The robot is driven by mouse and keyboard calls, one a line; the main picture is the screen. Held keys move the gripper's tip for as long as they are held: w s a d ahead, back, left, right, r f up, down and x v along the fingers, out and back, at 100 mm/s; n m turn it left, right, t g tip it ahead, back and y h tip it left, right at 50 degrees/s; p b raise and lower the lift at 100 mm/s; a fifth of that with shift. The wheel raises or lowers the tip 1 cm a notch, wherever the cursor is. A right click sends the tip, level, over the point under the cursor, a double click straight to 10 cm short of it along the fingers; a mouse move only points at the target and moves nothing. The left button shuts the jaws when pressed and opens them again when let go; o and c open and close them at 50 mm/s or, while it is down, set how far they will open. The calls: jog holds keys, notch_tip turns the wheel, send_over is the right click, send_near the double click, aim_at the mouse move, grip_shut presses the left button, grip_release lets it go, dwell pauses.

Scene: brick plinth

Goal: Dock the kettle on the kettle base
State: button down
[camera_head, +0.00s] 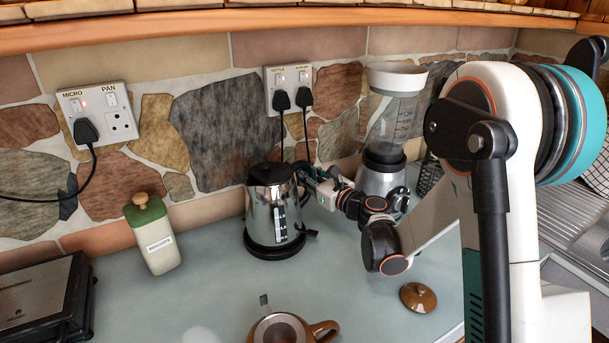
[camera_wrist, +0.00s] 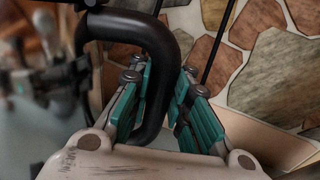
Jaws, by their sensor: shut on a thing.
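The shiny metal kettle (camera_head: 266,212) with a black lid stands upright near the middle of the counter in the head view. The black round kettle base (camera_head: 272,250) shows directly under it, with no clear gap between them. I cannot tell whether the kettle is fully seated. My gripper (camera_head: 308,174) reaches in from the right at the kettle's upper side. In the wrist view its teal-padded fingers (camera_wrist: 160,100) are closed around the black kettle handle (camera_wrist: 160,45). Part of the handle is hidden by the gripper in the head view.
A blender (camera_head: 382,160) stands just behind my wrist. A brown teapot (camera_head: 280,330) and a brown lid (camera_head: 418,297) are in front. Plugs with cords (camera_head: 282,101) hang behind the kettle.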

jog(key=shift+f+b, duration=0.5)
jog(key=shift+f, duration=0.05)
jog(key=c, duration=1.8)
grip_release()
jog(key=shift+o, duration=0.2)
jog(key=shift+s, duration=0.1)
jog(key=b+v, duration=0.1)
jog(key=v, duration=1)
jog(key=shift+b, duration=0.35)
jog(key=shift+a, duration=0.1)
